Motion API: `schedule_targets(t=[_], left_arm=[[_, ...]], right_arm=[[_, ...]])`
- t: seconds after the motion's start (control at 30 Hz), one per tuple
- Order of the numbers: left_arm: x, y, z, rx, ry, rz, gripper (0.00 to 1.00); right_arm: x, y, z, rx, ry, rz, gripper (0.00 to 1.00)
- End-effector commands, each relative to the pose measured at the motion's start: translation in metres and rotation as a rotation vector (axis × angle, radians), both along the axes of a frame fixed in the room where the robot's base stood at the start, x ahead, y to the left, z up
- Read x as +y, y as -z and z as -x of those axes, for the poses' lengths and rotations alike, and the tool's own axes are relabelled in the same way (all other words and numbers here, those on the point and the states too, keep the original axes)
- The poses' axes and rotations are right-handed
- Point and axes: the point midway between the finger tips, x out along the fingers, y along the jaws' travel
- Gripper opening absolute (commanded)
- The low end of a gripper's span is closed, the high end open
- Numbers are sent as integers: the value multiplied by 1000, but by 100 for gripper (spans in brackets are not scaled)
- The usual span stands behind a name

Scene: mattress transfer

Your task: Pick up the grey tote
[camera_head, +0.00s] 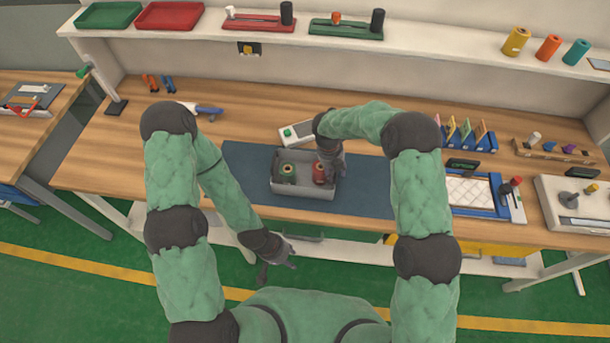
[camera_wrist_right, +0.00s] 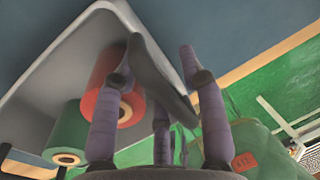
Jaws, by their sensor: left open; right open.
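The grey tote (camera_head: 302,191) sits on the blue mat at the front of the bench. A green spool (camera_head: 287,170) and a red spool (camera_head: 319,173) are inside it. My right gripper (camera_head: 331,172) is open at the tote's right end. My left gripper (camera_head: 280,263) is open and empty, low in front of the bench edge, apart from the tote.
The blue mat (camera_head: 245,165) has free room left and right of the tote. A white box with a green button (camera_head: 297,133) stands behind it. A blue-framed tray (camera_head: 472,191) is to the right. A shelf (camera_head: 400,36) with red and green trays runs along the back.

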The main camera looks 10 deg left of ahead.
Motion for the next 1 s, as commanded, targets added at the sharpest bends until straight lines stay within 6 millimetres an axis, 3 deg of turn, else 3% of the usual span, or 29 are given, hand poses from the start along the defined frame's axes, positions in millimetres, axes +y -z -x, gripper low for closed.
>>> schedule_targets(t=[0.1, 0.23, 0.27, 0.73, 1.0], left_arm=[[0, 0, 0, 0, 0, 0, 42], [0, 0, 0, 0, 0, 0, 42], [0, 0, 0, 0, 0, 0, 42], [0, 0, 0, 0, 0, 0, 42], [0, -1, 0, 0, 0, 0, 42]], right_arm=[[0, -1, 0, 0, 0, 0, 41], [0, -1, 0, 0, 0, 0, 5], [0, -1, 0, 0, 0, 0, 0], [0, -5, -1, -2, 1, 0, 0], [0, -37, 3, -1, -2, 1, 0]])
